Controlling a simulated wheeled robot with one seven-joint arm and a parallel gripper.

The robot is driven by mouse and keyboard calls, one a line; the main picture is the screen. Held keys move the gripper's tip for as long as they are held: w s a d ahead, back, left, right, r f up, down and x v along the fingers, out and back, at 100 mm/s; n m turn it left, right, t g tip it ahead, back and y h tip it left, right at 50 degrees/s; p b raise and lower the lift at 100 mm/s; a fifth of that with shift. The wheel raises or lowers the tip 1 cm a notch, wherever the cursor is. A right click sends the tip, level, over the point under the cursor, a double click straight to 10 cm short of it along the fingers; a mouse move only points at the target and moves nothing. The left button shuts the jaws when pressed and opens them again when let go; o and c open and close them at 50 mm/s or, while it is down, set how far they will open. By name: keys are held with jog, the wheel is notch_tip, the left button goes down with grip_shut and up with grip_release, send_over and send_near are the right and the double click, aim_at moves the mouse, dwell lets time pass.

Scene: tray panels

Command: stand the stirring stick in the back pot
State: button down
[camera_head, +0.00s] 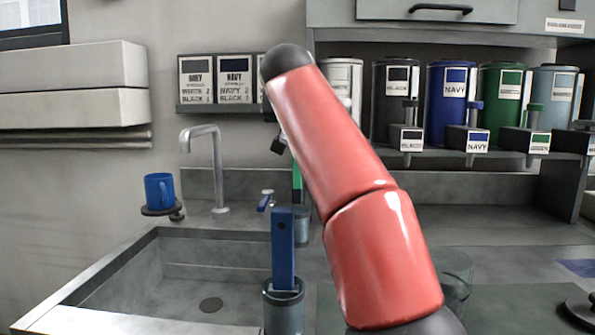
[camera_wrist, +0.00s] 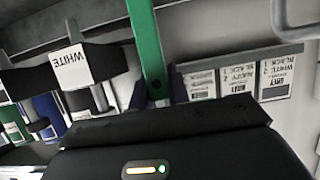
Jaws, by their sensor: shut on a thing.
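A green stirring stick (camera_wrist: 147,45) is between the dark fingers of my gripper (camera_wrist: 158,88) in the wrist view, and it runs out of the top of that picture. In the head view, part of the green stick (camera_head: 297,178) shows upright just left of my red arm. The back pot (camera_head: 303,228), a small grey cup, is below it, partly behind a blue stick. Whether the green stick's lower end is inside or above the back pot I cannot tell. My gripper is mostly hidden behind my arm in the head view.
A blue stick (camera_head: 283,245) stands in the front pot (camera_head: 284,308). A sink (camera_head: 190,290) with a tap (camera_head: 215,165) lies left, with a blue mug (camera_head: 159,190) on a small stand. A clear glass (camera_head: 456,275) is right of my arm. Several colored canisters line the back shelf.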

notch_tip(320, 180, down, 8)
jog(key=b, duration=0.1)
dwell(0.4)
jog(key=shift+s+f+b, duration=0.1)
jog(key=shift+b, duration=0.2)
jog(key=shift+f, duration=0.2)
jog(key=c, duration=1.3)
grip_release()
jog(key=shift+c, duration=0.2)
jog(key=shift+r, duration=0.1)
jog(key=b, duration=0.2)
send_near(297, 177)
jog(key=w, duration=0.1)
jog(key=w+r, duration=0.2)
jog(key=w, duration=0.1)
jog(key=shift+a, duration=0.1)
